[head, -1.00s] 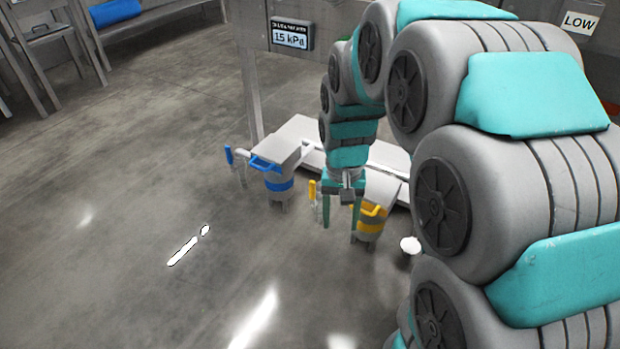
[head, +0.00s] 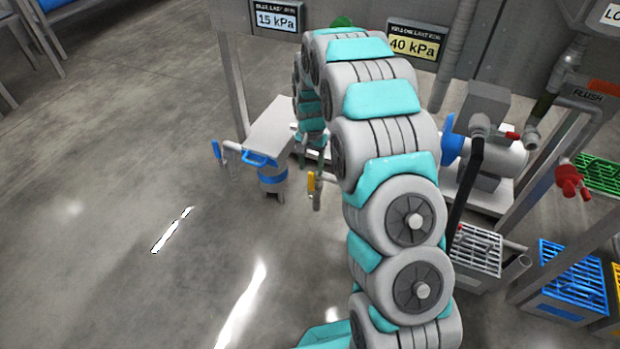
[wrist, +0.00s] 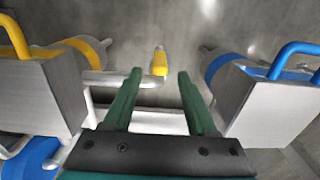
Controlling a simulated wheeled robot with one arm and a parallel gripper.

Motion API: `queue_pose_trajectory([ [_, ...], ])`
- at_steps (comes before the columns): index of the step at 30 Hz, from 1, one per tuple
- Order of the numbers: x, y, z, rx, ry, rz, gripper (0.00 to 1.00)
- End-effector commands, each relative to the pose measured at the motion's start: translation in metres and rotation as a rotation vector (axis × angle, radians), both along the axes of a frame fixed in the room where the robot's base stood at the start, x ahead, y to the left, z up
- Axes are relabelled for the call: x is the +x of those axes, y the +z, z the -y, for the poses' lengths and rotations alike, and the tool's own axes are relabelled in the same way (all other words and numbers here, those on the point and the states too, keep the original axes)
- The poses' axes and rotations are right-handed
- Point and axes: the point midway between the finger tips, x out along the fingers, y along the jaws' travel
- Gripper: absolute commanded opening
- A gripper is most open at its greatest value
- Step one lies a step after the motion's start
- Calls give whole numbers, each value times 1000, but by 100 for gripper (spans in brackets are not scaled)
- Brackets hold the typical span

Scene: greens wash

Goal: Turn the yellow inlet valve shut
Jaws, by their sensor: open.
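The yellow inlet valve's handle (head: 311,182) stands at the end of a short grey pipe (head: 328,178), just right of the blue filter unit. In the wrist view the yellow handle (wrist: 160,62) lies beyond my fingertips, roughly centred between them, and the pipe (wrist: 120,79) reaches it from the left. My gripper (wrist: 158,75) is open and empty, with two green fingers. It shows small in the head view (head: 311,160), partly behind my arm, behind the valve. I see no contact with the handle. My arm hides the yellow filter unit in the head view.
The yellow-banded filter unit (wrist: 92,48) is left of my fingers in the wrist view; the blue-banded one (wrist: 222,70) is right. A blue valve handle (head: 216,150) stands farther left. A pump (head: 495,150) and crates (head: 570,280) are right. Floor in front is clear.

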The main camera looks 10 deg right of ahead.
Motion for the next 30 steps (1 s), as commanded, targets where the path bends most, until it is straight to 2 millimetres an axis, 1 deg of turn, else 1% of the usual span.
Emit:
queue_pose_trajectory([
  [5,-1,-14,0,0,0,-3,57],
  [13,-1,-55,0,0,1,-5,57],
  [18,0,-73,0,0,2,0,57],
  [21,0,-76,0,0,2,1,57],
  [26,0,-76,0,0,2,1,57],
  [27,0,-76,0,0,2,1,56],
  [30,0,-76,0,0,1,1,45],
])
